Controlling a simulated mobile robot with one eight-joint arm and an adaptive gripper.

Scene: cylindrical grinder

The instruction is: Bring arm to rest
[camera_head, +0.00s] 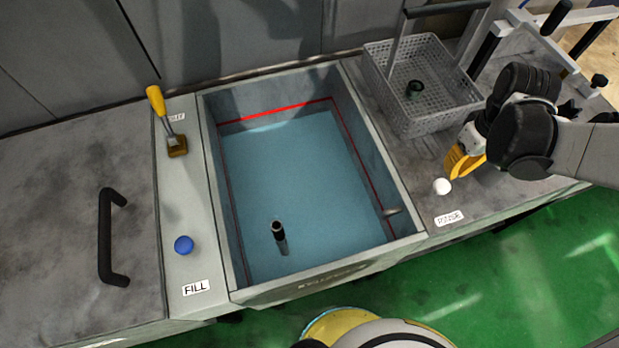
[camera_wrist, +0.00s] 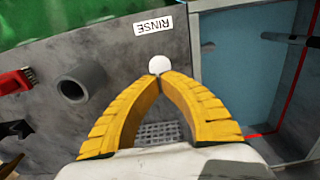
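My gripper (camera_head: 452,176) is on the right of the head view, low over the counter beside the tank. In the wrist view the two yellow fingertips of my gripper (camera_wrist: 160,76) meet, with nothing visible held between them. The fingertips are right at a round white button (camera_head: 442,187) by the RINSE label. The white button also shows just past the tips in the wrist view (camera_wrist: 159,65). I cannot tell whether they touch it. My arm reaches in from the right edge of the head view.
A tank (camera_head: 408,212) of bluish liquid fills the middle. A grey mesh basket (camera_head: 432,119) stands behind my gripper. A yellow-handled lever (camera_head: 157,101) and a blue button (camera_head: 184,245) by FILL are left of the tank. A grey hollow cylinder (camera_wrist: 82,82) stands on the counter.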

